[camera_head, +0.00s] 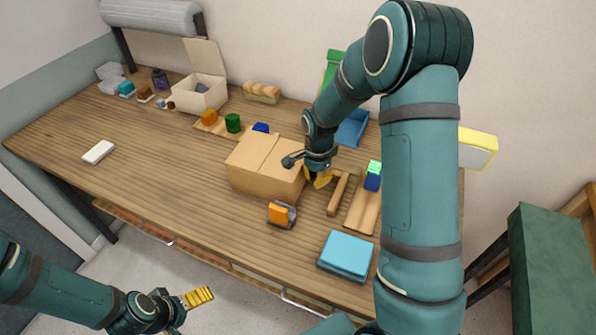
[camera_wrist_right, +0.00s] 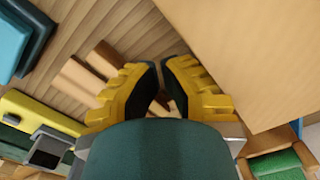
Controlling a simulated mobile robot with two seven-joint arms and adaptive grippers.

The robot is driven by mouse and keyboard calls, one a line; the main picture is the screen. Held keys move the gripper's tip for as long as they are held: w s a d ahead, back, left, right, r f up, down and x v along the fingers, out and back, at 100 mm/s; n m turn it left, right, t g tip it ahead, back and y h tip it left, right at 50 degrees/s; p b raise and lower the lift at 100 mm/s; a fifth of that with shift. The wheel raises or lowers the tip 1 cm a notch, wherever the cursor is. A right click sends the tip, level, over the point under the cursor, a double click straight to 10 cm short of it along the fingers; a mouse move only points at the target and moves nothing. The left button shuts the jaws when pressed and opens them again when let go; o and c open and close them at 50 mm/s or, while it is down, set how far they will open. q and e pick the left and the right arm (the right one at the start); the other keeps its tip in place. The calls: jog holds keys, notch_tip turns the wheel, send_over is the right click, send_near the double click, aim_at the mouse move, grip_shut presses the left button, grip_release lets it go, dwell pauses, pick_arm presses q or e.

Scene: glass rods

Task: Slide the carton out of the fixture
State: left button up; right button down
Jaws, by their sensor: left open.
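A closed brown carton (camera_head: 258,160) sits on the wooden table. It fills the upper right of the right wrist view (camera_wrist_right: 240,50) as a plain tan face. My right gripper (camera_head: 320,179) is low at the carton's right side, partly hidden by its own wrist. In the wrist view its yellow fingers (camera_wrist_right: 161,78) are nearly together with nothing between them; contact with the carton cannot be told. A wooden bar piece (camera_head: 338,193) lies just right of the gripper, perhaps part of the fixture. My left gripper (camera_head: 186,312) is open and empty, off the table's front edge.
An orange block in a grey holder (camera_head: 281,215) stands in front of the carton. A blue box (camera_head: 346,255) is at the front right. Coloured blocks on a wooden strip (camera_head: 222,128) stand behind the carton. The table left of the carton is mostly clear, except a white block (camera_head: 98,152).

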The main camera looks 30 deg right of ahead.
jog(key=shift+w+a, duration=1.1)
jog(key=shift+w, duration=0.3)
jog(key=shift+s+d, duration=1.15)
jog(key=shift+s, duration=0.3)
notch_tip(320, 180, up, 12)
jog(key=p, duration=0.9)
